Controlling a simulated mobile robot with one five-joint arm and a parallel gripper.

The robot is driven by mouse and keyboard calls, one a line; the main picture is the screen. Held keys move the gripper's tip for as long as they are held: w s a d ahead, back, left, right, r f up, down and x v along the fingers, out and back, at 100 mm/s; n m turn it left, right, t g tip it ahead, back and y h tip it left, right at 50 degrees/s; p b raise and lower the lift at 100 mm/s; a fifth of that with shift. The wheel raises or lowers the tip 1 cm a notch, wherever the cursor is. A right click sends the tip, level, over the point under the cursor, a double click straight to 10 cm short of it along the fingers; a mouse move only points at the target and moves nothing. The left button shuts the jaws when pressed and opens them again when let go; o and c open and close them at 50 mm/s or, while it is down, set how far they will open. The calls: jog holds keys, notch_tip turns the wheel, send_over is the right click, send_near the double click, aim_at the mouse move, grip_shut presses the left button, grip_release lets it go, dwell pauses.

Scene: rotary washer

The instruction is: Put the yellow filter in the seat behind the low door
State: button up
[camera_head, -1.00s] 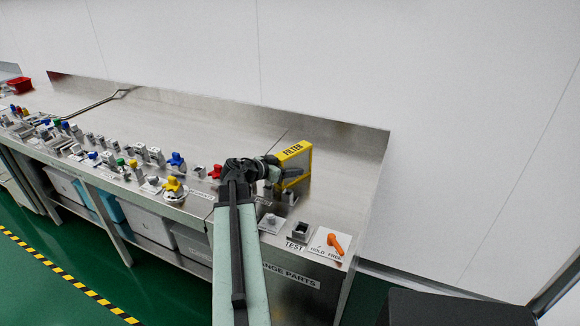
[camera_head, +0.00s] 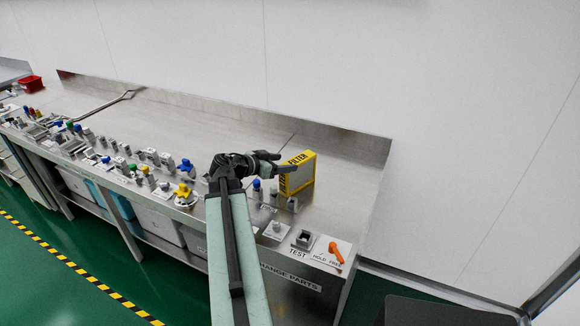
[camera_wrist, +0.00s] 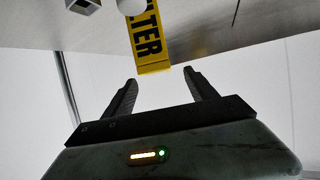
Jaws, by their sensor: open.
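The yellow filter (camera_head: 299,172) stands upright on the steel bench near its right end. It is a box with a yellow frame, a pale side and the word FILTER on its edge. My gripper (camera_head: 280,162) is just left of the filter in the head view, close to its upper part; I cannot tell from there whether they touch. In the wrist view the jaws (camera_wrist: 158,90) are apart with nothing between them, and the filter (camera_wrist: 150,40) lies just beyond the fingertips. I cannot make out a low door or a seat.
An orange lever (camera_head: 335,252) on a HOLD/FREE plate and a grey TEST socket (camera_head: 303,238) are at the bench's front right. Several small fittings with coloured knobs line the front edge to the left. A red bin (camera_head: 31,82) sits far left. The back of the bench is mostly clear.

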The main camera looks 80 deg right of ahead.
aim_at(295, 162)
jog(key=shift+s+d+b, duration=0.1)
jog(key=shift+b, duration=0.25)
jog(key=shift+s+d+f, duration=0.1)
jog(key=shift+d+f, duration=0.1)
jog(key=shift+f, duration=0.05)
jog(key=b+x, duration=0.3)
jog(key=x, duration=0.4)
jog(key=shift+s+r, duration=0.15)
jog(key=shift+s, duration=0.1)
jog(key=shift+a, duration=0.15)
grip_shut()
